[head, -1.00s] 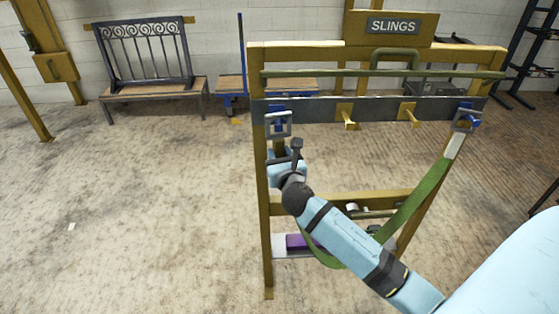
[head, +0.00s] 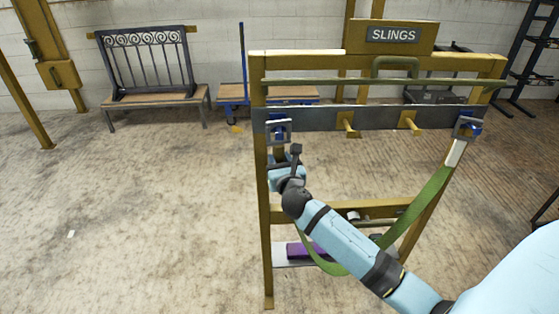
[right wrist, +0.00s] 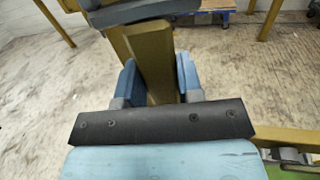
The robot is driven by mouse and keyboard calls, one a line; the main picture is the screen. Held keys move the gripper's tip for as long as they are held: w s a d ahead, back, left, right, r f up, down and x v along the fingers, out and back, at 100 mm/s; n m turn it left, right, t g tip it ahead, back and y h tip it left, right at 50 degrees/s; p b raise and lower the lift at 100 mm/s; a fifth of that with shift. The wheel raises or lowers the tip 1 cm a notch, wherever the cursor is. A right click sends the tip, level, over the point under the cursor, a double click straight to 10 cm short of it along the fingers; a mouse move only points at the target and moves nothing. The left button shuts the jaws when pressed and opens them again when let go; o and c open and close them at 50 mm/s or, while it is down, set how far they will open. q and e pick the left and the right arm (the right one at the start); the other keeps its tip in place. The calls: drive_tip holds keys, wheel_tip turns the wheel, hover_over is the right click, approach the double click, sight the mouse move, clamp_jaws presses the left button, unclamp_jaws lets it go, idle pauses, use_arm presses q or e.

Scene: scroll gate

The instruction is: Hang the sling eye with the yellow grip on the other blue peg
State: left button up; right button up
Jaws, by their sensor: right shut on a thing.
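The sling is a green strap (head: 425,202) that loops low across the rack. One grey metal eye (head: 466,127) hangs at the right blue peg (head: 476,130). The other grey square eye (head: 278,131) is upright at the left blue peg (head: 278,114), at the bar's left end. I cannot tell whether that eye is around the peg or only in front of it. My right gripper (head: 281,163) is just below this eye, shut on the yellow grip, which stands between its blue fingers in the right wrist view (right wrist: 155,65). My left gripper is out of view.
The yellow rack (head: 262,200) has a SLINGS sign (head: 393,35). Two yellow pegs (head: 348,122) sit between the blue ones. A purple item (head: 300,250) lies on the low shelf. A bench (head: 150,97) and a blue cart (head: 270,92) stand behind.

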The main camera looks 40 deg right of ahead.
idle(0.3)
drive_tip(key=o, duration=1.3)
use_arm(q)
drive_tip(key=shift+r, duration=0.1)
use_arm(e)
drive_tip(key=shift+o, duration=0.2)
drive_tip(key=shift+f, duration=0.1)
drive_tip(key=shift+f+b, duration=1.3)
drive_tip(key=shift+f, duration=0.55)
use_arm(q)
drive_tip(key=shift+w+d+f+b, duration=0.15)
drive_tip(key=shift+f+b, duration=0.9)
drive_tip(key=shift+b, duration=0.3)
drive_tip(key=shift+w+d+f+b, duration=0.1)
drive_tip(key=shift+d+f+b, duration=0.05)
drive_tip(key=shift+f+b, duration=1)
use_arm(e)
wheel_tip(320, 180, down, 8)
drive_tip(key=shift+r, duration=0.15)
